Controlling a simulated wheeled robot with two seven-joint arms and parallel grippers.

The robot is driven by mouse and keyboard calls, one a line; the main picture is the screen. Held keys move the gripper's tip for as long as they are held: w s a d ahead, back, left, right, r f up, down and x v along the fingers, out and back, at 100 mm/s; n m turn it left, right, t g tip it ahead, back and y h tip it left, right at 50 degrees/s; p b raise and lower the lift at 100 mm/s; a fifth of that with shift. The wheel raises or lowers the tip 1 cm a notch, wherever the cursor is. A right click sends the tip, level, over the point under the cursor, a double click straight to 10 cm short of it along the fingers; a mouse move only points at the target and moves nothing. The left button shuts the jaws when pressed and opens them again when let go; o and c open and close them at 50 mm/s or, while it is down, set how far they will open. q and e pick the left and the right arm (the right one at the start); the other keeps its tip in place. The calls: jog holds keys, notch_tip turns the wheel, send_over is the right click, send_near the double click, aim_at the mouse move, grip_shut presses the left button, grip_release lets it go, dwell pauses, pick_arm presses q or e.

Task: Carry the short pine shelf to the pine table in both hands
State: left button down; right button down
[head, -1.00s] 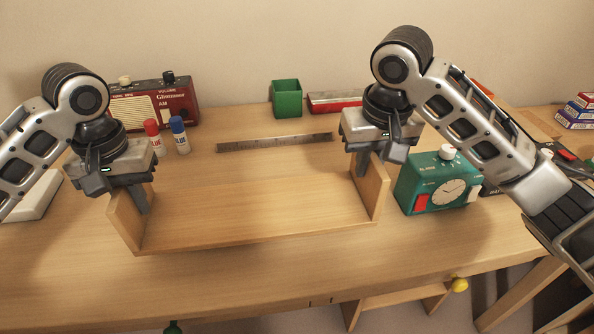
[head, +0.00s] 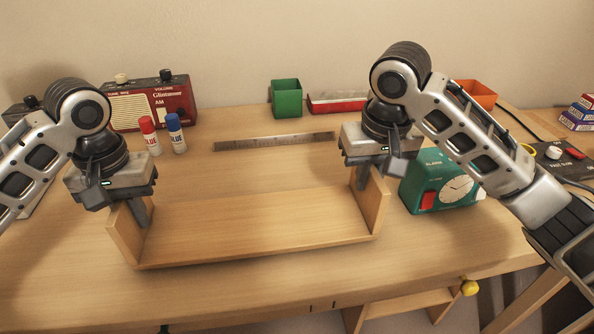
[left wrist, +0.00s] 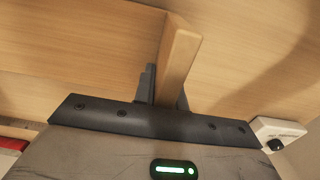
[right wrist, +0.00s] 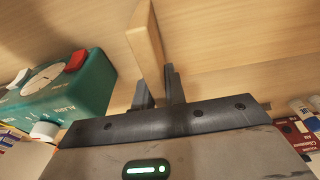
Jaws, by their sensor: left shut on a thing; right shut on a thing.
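The short pine shelf (head: 255,228) is a long board with an upright end panel at each side. It hangs level between my grippers over the wooden desk top (head: 225,299); I cannot tell whether it touches it. My left gripper (head: 141,216) is shut on the left end panel (head: 126,236), also seen in the left wrist view (left wrist: 181,52). My right gripper (head: 362,178) is shut on the right end panel (head: 376,204), also seen in the right wrist view (right wrist: 146,42). I cannot tell which surface is the pine table.
A green alarm clock (head: 437,183) stands close right of the shelf. Behind are a ruler (head: 275,142), glue sticks (head: 176,133), a red radio (head: 152,105) and a green cup (head: 287,98). Wooden pieces (head: 400,303) show below the desk's front edge.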

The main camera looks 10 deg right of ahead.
pick_arm(q)
jog(key=shift+f+b, duration=0.3)
jog(key=shift+f, duration=0.25)
pick_arm(e)
jog(key=shift+f, duration=0.55)
pick_arm(q)
jog(key=c, duration=1.5)
grip_release()
jog(key=shift+r, duration=0.15)
pick_arm(e)
jog(key=c, duration=1.5)
grip_release()
jog(key=shift+r, duration=0.15)
pick_arm(q)
jog(key=shift+o, duration=0.2)
pick_arm(e)
jog(key=shift+o, duration=0.2)
pick_arm(q)
jog(key=shift+r, duration=0.1)
notch_tip(320, 180, up, 12)
jog(key=shift+f, duration=0.15)
pick_arm(e)
jog(key=shift+r, duration=0.1)
jog(key=r, duration=0.4)
jog(key=s+r, duration=0.1)
jog(key=r, duration=0.6)
jog(key=shift+s+r, duration=0.35)
jog(key=shift+s, duration=0.05)
